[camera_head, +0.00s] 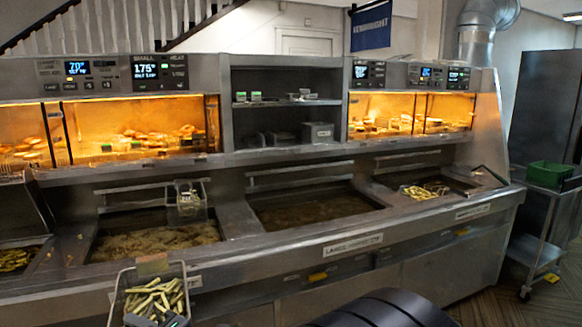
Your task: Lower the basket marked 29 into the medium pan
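A wire basket of pale chips (153,297) is in the foreground at lower left, in front of the range's front edge. A blank-looking tan tag (152,265) is at its far rim; I cannot read a 29 on it. A dark grey piece at its near side, cut by the picture's bottom edge, looks like my gripper (165,321), shut on the basket; the fingers are mostly hidden. The range has a left pan (150,243) of bubbling oil, a middle pan (310,210) of still, dark oil, and a right pan (455,183). I cannot tell which is medium.
A small basket (187,198) hangs at the left pan's back. Another with chips (425,190) is at the right pan. Lit warming cabinets (140,130) rise behind. A trolley with a green tub (550,175) stands at right. The middle pan's surface is clear.

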